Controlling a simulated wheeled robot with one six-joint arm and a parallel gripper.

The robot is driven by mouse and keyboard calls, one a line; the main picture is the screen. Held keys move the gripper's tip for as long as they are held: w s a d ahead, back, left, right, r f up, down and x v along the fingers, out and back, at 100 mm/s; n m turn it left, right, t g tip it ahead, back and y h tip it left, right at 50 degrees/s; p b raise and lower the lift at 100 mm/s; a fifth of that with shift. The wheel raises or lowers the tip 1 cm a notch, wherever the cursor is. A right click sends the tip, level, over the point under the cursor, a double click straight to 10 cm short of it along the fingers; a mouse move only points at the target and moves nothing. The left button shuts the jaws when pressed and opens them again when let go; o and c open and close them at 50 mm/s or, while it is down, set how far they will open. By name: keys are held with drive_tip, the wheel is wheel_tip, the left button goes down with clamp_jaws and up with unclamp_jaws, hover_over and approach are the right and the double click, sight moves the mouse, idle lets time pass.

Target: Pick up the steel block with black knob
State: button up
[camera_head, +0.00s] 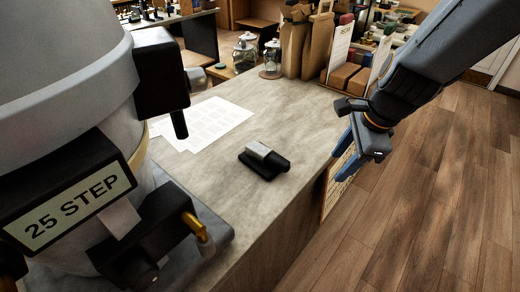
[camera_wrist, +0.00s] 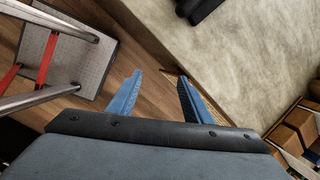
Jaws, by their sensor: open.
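The steel block with black knob (camera_head: 260,151) lies on the stone-topped counter, near its right edge, in the head view. It has a small silvery part and a dark rounded knob, and sits on or beside a flat black piece. A dark part of what looks like the same item (camera_wrist: 203,8) shows cut off at the top of the wrist view. My gripper (camera_head: 362,148) is to its right, apart from it, beyond the counter edge and over the floor side. Its blue fingers (camera_wrist: 160,77) are spread and hold nothing.
A large grey machine labelled "25 STEP" (camera_head: 75,208) stands left on the counter (camera_head: 235,240). White papers (camera_head: 215,122) lie behind the block. Glass jars (camera_head: 272,56), brown bags (camera_head: 305,42) and a box rack stand at the back. A metal-framed platform (camera_wrist: 70,65) is on the floor.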

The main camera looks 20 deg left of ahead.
sight(280, 160)
drive_tip(key=a+m, duration=0.2)
drive_tip(key=a, duration=0.2)
drive_tip(key=a+r+m+y+p, duration=0.1)
drive_tip(key=a+m, duration=0.1)
drive_tip(key=a, duration=0.2)
drive_tip(key=s+a+m, duration=0.1)
drive_tip(key=a+m, duration=0.2)
drive_tip(key=a, duration=0.2)
drive_tip(key=shift+r+y, duration=0.3)
drive_tip(key=shift+r, duration=0.1)
drive_tip(key=shift+d+x, duration=0.15)
drive_tip(key=shift+x, duration=1.65)
drive_tip(key=shift+d+x, duration=0.2)
drive_tip(key=shift+x, duration=1.6)
drive_tip(key=shift+w, duration=0.15)
drive_tip(key=shift+c, duration=0.2)
clamp_jaws()
